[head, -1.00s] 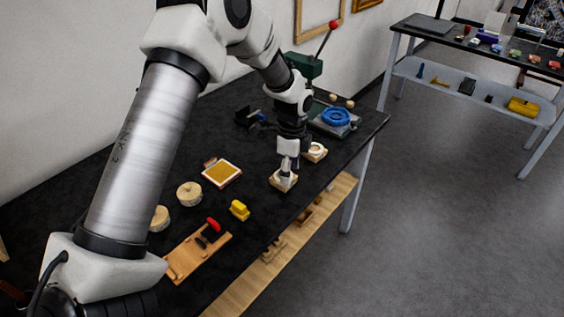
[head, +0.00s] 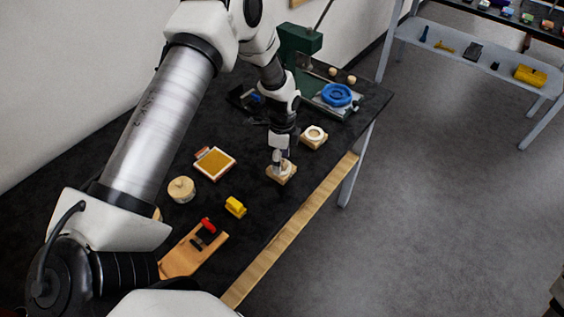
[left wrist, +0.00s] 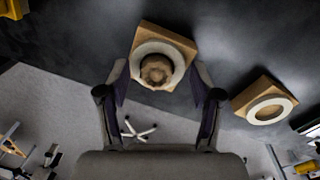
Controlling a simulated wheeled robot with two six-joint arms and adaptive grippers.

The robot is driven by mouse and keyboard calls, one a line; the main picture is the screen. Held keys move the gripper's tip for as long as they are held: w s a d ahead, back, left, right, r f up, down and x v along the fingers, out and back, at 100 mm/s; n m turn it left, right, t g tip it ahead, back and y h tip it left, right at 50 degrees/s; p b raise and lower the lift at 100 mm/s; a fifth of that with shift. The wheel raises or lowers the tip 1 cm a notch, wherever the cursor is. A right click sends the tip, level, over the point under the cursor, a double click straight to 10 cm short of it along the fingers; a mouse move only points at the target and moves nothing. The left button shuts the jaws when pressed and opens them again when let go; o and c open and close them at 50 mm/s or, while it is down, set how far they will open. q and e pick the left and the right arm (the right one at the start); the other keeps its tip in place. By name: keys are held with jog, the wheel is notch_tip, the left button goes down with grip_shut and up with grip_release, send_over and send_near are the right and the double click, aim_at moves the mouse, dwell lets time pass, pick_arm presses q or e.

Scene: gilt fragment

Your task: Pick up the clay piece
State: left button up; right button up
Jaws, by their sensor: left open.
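The clay piece (left wrist: 157,70) is a small brown lump inside a white ring on a square wooden block (left wrist: 184,42) in the left wrist view. My left gripper (left wrist: 159,80) is open, with one finger on each side of the ring and lump. I cannot tell whether either finger touches. In the head view, my left gripper (head: 278,163) points down over the same wooden block (head: 287,178) near the table's front edge. There it hides most of the lump. My right gripper is not in view.
A second block with a white ring (head: 314,134) lies close by, towards the back right. A yellow piece (head: 235,206), a wooden-framed tray (head: 214,162) and a round wooden piece (head: 181,189) lie to the left. A green press (head: 299,45) stands behind. Bare black table (head: 262,215) shows in front.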

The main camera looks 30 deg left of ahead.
pick_arm(q)
jog(key=shift+s+r, duration=0.3)
jog(key=shift+s, duration=0.05)
jog(key=c, duration=1.1)
jog(key=shift+w+f, duration=0.1)
jog(key=shift+w, duration=0.05)
jog(key=shift+c, duration=0.6)
